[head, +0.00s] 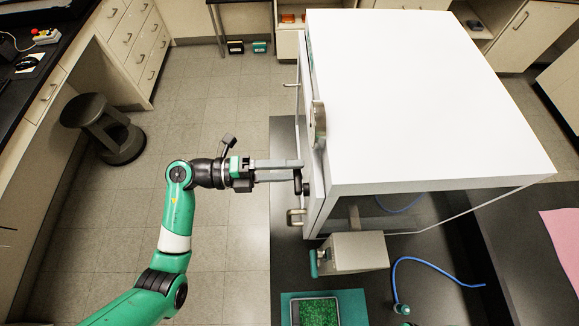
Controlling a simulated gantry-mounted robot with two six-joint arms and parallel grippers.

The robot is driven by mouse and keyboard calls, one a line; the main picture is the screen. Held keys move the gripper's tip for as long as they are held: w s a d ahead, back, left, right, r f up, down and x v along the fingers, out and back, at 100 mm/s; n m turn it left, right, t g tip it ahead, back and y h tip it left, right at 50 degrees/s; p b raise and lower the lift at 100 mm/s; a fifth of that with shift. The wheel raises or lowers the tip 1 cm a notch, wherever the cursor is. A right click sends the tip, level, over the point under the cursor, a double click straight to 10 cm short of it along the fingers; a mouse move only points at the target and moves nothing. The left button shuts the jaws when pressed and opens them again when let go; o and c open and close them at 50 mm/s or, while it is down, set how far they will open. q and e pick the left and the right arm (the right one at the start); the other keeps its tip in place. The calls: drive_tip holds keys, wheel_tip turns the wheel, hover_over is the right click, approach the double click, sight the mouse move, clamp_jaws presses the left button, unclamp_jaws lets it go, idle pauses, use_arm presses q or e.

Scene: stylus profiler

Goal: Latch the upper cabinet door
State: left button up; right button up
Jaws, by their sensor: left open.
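The white upper cabinet (430,95) stands right of centre in the head view, its door side facing left. The upper cabinet door (313,160) is seen nearly edge-on; I cannot tell whether it is fully closed or slightly ajar. A dark latch knob (305,187) sits on the door's front. My left gripper (297,170) reaches in from the left, its fingers pointing right, with the tips close to the door beside the knob. It is open, with a gap between its fingers; contact with the knob is unclear. My right gripper is not in view.
A metal handle (296,217) sticks out near the door's lower end, and a grey plate (319,124) stands above the latch. A dark stool (105,128) stands on open floor at left.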

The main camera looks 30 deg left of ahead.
use_arm(q)
clamp_jaws()
idle(0.4)
